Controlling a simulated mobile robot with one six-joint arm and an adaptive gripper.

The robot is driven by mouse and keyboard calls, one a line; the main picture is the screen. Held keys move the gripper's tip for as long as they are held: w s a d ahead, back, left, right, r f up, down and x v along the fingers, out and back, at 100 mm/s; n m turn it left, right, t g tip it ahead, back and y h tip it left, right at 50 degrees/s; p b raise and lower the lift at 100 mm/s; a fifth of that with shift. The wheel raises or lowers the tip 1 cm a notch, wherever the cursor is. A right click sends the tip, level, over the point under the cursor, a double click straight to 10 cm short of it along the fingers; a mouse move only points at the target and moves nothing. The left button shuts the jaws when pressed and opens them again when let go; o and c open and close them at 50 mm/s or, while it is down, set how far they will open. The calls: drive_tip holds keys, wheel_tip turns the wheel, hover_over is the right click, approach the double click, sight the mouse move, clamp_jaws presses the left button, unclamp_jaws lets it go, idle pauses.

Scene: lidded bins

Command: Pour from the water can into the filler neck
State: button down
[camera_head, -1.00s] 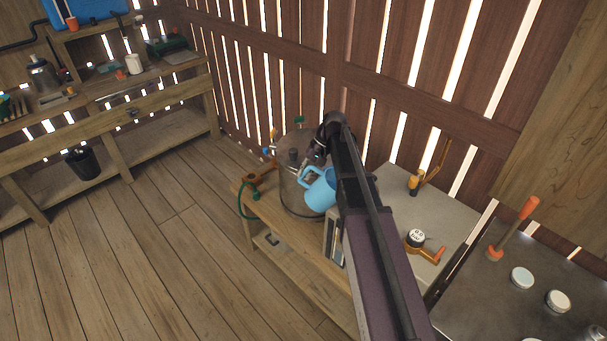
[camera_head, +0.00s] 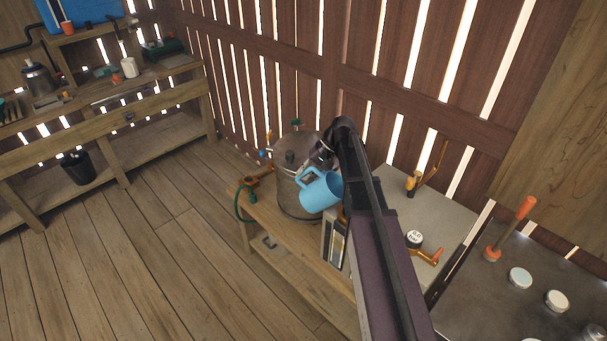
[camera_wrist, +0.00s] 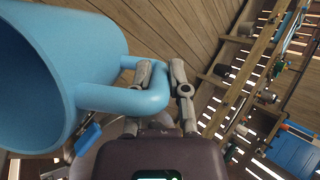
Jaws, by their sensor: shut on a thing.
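The water can (camera_head: 322,191) is a light blue mug-shaped can with a loop handle. It is held tilted in front of a grey metal drum (camera_head: 290,198), overlapping it in the head view; I cannot tell whether they touch. In the wrist view the can (camera_wrist: 70,60) fills the upper left, with its wide mouth facing left. My gripper (camera_wrist: 162,72) is shut on the can's handle, one finger on each side. A short dark stub (camera_head: 290,157) rises from the drum's lid and may be the filler neck. The can's contents are not visible.
The drum stands on a low wooden bench (camera_head: 285,238) with a green hose (camera_head: 240,205). A pale worktop (camera_head: 400,205) with an orange-handled fitting lies right, beside a dark table (camera_head: 500,285) with jars. A slatted wall is behind.

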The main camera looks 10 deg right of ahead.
sight(313, 166)
drive_tip(key=shift+s+d+r+n+t+y, duration=0.2)
drive_tip(key=shift+s+d+r+t+y, duration=0.1)
drive_tip(key=shift+d+r+y, duration=0.45)
drive_tip(key=shift+s+d+r+n+t+y, duration=0.25)
drive_tip(key=shift+d+r+y, duration=0.2)
drive_tip(key=shift+r+y, duration=0.5)
idle(1.3)
drive_tip(key=shift+r, duration=0.1)
drive_tip(key=shift+w+a+f+m+g+h, duration=0.25)
drive_tip(key=shift+a+f+h, duration=0.3)
drive_tip(key=shift+h, duration=0.15)
drive_tip(key=shift+w+a+f+g+h+p, duration=0.15)
drive_tip(key=shift+a+f+g+h, duration=0.05)
drive_tip(key=shift+a+f+h, duration=0.2)
drive_tip(key=shift+w+a+f+g+h+p, duration=0.15)
drive_tip(key=shift+a+f+g+h, duration=0.1)
drive_tip(key=shift+f+h, duration=0.25)
drive_tip(key=shift+w+a+f+m+g+h+b, duration=0.1)
drive_tip(key=shift+a+f+m+g+h+b, duration=0.1)
drive_tip(key=shift+f+h, duration=0.35)
drive_tip(key=shift+w+a+f+m+g+h+b, duration=0.1)
drive_tip(key=shift+a+f+m+h+b, duration=0.1)
drive_tip(key=shift+f+h, duration=0.35)
drive_tip(key=shift+w+a+f+m+g+h+b, duration=0.1)
drive_tip(key=shift+a+f+g+h+b, duration=0.1)
drive_tip(key=shift+f+h, duration=0.35)
drive_tip(key=shift+d+f, duration=0.1)
drive_tip(key=shift+f, duration=0.1)
